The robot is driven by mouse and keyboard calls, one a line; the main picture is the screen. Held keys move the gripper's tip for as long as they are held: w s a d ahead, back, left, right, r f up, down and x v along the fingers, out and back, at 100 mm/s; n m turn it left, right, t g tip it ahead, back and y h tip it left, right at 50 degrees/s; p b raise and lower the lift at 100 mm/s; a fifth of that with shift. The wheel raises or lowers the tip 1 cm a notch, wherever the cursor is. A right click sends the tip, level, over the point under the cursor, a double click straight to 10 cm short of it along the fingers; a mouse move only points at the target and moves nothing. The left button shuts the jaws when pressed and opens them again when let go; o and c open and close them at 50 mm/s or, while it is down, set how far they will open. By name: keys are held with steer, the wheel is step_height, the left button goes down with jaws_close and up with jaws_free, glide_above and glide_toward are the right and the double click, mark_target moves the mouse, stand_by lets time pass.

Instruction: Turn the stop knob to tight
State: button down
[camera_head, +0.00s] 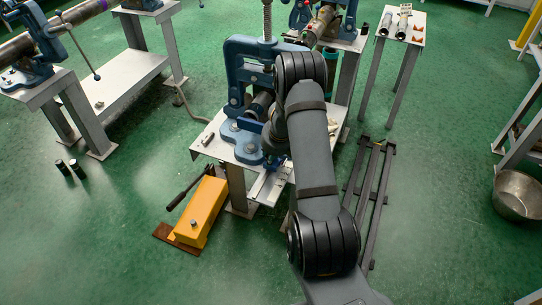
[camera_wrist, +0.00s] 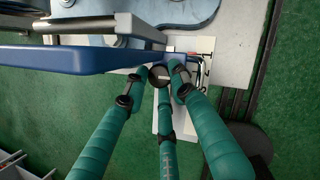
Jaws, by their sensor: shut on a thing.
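In the wrist view, my gripper (camera_wrist: 165,85) has teal fingers that close in around a small dark round knob (camera_wrist: 159,75). The knob sits by the edge of a light metal plate (camera_wrist: 205,47), under a blue bar (camera_wrist: 85,60). The gripper is shut on the knob; any marking for tight cannot be read. In the head view, the blue pipe vise (camera_head: 240,75) stands on its metal bench (camera_head: 205,150). My arm covers the bench's right part, and the knob and fingertips are hidden there.
A yellow tool box-like unit (camera_head: 202,208) with a black lever lies on the floor left of the bench. A dark metal frame (camera_head: 372,190) lies at the right. A metal bucket (camera_head: 518,193) stands far right. Green floor (camera_head: 130,240) is open at the front left.

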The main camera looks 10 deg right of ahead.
steer(key=c, duration=1.4)
jaws_free()
steer(key=shift+r, duration=0.15)
steer(key=v, duration=1.1)
steer(key=shift+s+r, duration=0.2)
steer(key=shift+r, duration=0.15)
steer(key=shift+f, duration=0.1)
steer(key=x, duration=1.1)
steer(key=shift+w+f, duration=0.15)
steer(key=shift+f, duration=0.1)
steer(key=shift+w+f, duration=0.1)
steer(key=shift+f, duration=0.05)
